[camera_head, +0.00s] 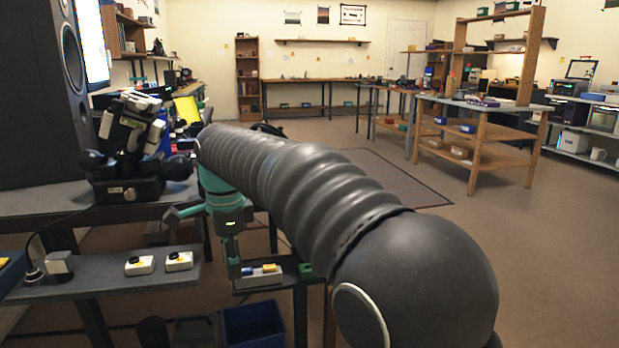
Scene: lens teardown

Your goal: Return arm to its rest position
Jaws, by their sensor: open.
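My arm (330,205), a thick dark ribbed sleeve, reaches from the lower right up toward the left middle. A large dark rounded joint (425,275) fills its near end. I cannot make out my gripper; the far end of the arm narrows in front of the cluttered bench and hides what lies behind it. A teal device (220,195) with a small green light shows below the far end of the arm. I cannot tell whether it touches the arm.
A black-and-white fingered device (130,140) stands on the left bench beside a black speaker (40,95). A low grey shelf (105,283) bears small white boxes; a blue bin (252,325) sits beneath. Wooden shelving (480,130) stands right. The brown floor (540,230) is open at right.

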